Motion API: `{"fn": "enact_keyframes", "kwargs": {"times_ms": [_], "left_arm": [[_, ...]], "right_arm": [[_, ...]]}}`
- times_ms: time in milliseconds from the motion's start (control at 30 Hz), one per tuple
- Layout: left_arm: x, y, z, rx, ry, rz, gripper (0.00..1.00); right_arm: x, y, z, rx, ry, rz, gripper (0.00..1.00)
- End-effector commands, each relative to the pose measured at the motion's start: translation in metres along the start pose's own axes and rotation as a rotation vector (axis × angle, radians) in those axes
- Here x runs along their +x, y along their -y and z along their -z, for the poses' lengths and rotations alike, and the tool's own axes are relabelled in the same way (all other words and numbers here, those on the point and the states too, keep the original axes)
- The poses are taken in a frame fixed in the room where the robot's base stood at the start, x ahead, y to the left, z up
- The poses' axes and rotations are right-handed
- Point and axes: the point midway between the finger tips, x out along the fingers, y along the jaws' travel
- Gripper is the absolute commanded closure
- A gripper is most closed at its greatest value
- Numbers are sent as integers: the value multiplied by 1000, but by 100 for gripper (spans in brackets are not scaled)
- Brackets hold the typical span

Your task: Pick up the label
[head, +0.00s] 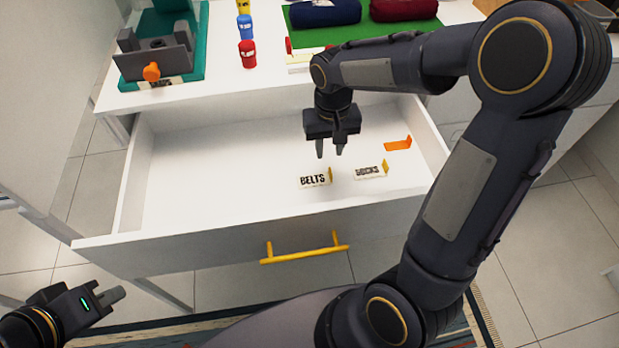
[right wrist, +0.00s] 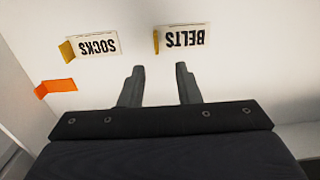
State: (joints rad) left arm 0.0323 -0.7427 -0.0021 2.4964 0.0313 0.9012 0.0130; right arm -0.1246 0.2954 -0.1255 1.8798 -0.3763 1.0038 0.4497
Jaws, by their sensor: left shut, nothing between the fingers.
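A white label reading BELTS (head: 313,181), with a yellow tab, lies in the open white drawer (head: 180,160). A second white label reading SOCKS (head: 367,173), also with a yellow tab, lies to its right. In the right wrist view the BELTS label (right wrist: 183,37) and the SOCKS label (right wrist: 96,46) are beyond the fingertips. My right gripper (head: 329,150) is open and empty, pointing down into the drawer above and behind the labels. It also shows in the right wrist view (right wrist: 160,72). My left gripper (head: 108,297) is shut and empty at the lower left, outside the drawer.
An orange piece (head: 398,144) lies at the drawer's right side. The drawer front carries a yellow handle (head: 304,253). The drawer's left half is clear.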

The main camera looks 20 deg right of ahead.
Motion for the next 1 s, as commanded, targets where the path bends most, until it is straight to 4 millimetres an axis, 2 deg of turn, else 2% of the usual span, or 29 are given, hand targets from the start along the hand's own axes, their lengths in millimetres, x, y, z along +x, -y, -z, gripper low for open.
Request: {"fn": "enact_keyframes", "kwargs": {"times_ms": [400, 533, 767, 1000], "left_arm": [[13, 6, -7, 0, 0, 0, 100], [15, 7, -7, 0, 0, 0, 100], [14, 6, -7, 0, 0, 0, 100], [14, 6, -7, 0, 0, 0, 100]], "right_arm": [[58, -4, -6, 0, 3, 0, 70], [67, -4, -6, 0, 1, 1, 70], [67, -4, -6, 0, 0, 1, 70], [67, -4, -6, 0, 0, 2, 100]]}}
